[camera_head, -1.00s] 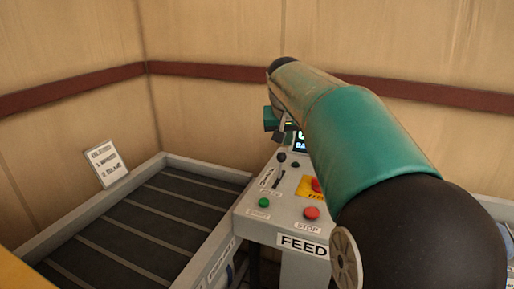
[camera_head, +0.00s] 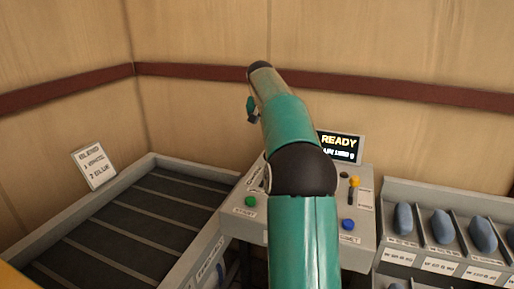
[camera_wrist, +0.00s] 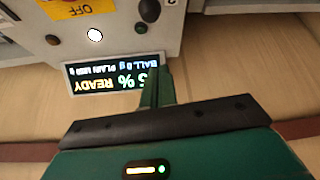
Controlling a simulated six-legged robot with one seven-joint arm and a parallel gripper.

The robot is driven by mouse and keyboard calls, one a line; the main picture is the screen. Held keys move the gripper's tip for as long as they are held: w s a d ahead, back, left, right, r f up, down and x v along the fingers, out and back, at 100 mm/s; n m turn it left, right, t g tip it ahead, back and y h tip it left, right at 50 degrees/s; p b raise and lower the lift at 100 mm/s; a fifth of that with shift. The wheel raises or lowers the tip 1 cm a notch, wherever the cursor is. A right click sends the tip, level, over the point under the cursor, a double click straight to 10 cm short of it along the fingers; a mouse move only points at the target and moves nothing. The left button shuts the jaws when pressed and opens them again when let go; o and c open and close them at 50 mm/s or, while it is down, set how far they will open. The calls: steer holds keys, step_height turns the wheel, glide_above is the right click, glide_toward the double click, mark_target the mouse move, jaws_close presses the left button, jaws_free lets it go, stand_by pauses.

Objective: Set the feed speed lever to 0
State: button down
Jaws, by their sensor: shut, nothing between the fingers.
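A black ball knob (camera_wrist: 149,10) shows at the top edge of the wrist view on the grey control panel (camera_wrist: 115,35); it looks like the feed speed lever's knob, but its scale is out of frame. In the head view my arm covers that part of the panel (camera_head: 364,255). The display (camera_head: 339,147) reads READY; in the wrist view the display (camera_wrist: 115,77) appears upside down and shows a percent figure ending in 5. My gripper (camera_wrist: 156,86) is shut and empty, its fingers near the display's edge, apart from the knob. It also shows in the head view (camera_head: 251,110), above the panel's left side.
A green button (camera_head: 250,201), a yellow-knobbed lever (camera_head: 354,182) and a blue button (camera_head: 348,225) are on the panel. A slatted conveyor tray (camera_head: 152,162) lies left. The wall (camera_head: 200,35) is close behind.

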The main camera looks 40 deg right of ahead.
step_height(320, 180, down, 10)
steer(key=d, duration=0.1)
steer(key=shift+w+d+r, duration=0.15)
steer(key=shift+w+d, duration=0.1)
steer(key=shift+w, duration=0.05)
stand_by(0.6)
steer(key=shift+a, duration=0.1)
